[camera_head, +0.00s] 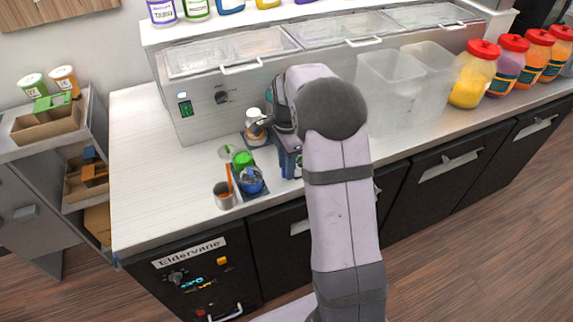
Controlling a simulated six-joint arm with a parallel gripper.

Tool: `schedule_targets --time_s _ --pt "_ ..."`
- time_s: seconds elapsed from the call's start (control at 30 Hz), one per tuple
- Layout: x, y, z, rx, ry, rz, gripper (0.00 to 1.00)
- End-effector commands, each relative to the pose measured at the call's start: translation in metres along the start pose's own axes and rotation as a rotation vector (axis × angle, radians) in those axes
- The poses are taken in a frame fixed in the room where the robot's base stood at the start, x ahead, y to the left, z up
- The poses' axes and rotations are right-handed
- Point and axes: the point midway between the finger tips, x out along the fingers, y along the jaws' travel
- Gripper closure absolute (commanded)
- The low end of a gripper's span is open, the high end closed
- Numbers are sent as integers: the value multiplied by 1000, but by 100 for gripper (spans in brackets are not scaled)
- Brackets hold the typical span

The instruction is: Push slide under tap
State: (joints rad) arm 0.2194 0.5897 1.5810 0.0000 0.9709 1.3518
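A blue-grey machine (289,163), seemingly the cup sealer, stands on the counter and is largely hidden behind my arm. I cannot make out its slide or tap clearly. My gripper (266,124) is at the end of the arm, above and just left of the machine, in front of the steel cabinet. A small white and brown container (254,117) is close to the gripper's left side. I cannot tell whether they touch, or whether the fingers are open or shut.
Left of the machine are a green-topped cup (243,159), a blue cup (251,181) and a metal cup with an orange stick (224,197). Clear bins (390,90) and red-lidded jars (473,77) stand right. The counter's left part (145,170) is clear.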

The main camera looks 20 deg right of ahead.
Motion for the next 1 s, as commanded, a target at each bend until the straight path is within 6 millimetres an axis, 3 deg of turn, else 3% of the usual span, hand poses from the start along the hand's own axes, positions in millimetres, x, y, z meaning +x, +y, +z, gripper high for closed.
schedule_targets --time_s 0.43,0.47,0.57,0.6,0.83,1.0 --pt "12 0 0 0 0 0 71" --pt "12 0 0 0 0 0 74" --pt "12 0 0 0 0 0 97" --pt "12 0 0 0 0 0 100" --pt "11 -2 0 -1 0 1 100" --pt "9 -19 0 -1 0 0 100"
